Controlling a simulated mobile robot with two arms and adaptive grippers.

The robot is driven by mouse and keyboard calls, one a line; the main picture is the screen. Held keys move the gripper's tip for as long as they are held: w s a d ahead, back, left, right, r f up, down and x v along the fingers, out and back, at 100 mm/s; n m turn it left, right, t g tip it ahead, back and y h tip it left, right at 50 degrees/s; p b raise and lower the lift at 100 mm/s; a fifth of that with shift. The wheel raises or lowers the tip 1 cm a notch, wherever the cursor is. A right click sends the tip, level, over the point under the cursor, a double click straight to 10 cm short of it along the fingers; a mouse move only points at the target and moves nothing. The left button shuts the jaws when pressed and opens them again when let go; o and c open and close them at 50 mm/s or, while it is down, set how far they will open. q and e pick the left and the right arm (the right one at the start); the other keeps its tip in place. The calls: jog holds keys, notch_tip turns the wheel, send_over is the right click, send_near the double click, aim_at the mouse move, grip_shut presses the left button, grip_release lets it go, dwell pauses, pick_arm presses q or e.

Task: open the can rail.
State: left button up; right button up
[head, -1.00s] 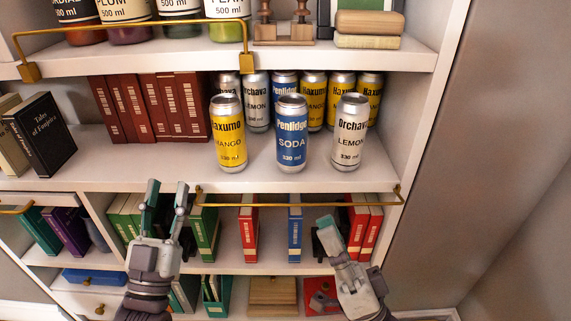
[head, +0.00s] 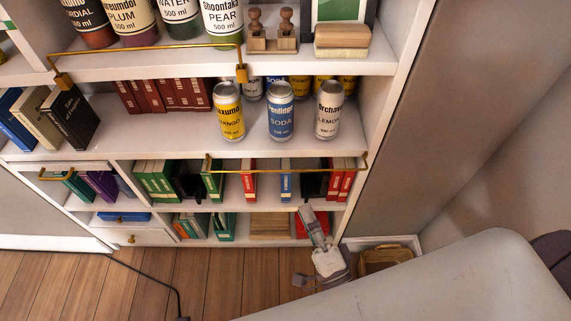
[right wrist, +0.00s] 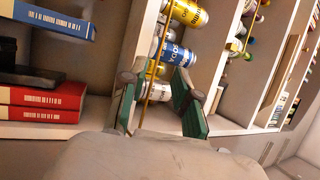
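The can rail (head: 285,171) is a thin brass bar on the front edge of the can shelf. It hangs at or just below that edge, below the cans' bases. A yellow mango can (head: 229,112), a blue soda can (head: 281,112) and a white lemon can (head: 328,112) stand behind it, with more cans farther back. My right gripper (head: 307,215) is below the rail, apart from it in the head view. In the right wrist view its two green-padded fingers (right wrist: 158,95) are spread and empty. The rail (right wrist: 151,80) appears beyond the gap between them. My left gripper is out of view.
Another brass rail (head: 150,51) stands raised before the bottles on the shelf above. A grey wall is close on the right. A wicker basket (head: 385,257) stands on the floor. Wooden floor at lower left is mostly clear.

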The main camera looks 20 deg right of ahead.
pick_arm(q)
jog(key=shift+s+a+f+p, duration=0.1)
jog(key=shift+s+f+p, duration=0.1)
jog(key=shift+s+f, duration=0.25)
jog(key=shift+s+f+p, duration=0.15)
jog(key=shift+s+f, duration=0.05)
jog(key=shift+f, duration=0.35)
pick_arm(e)
jog(key=x, duration=1.1)
jog(key=shift+w+r, duration=0.1)
jog(key=shift+w, duration=0.1)
grip_shut()
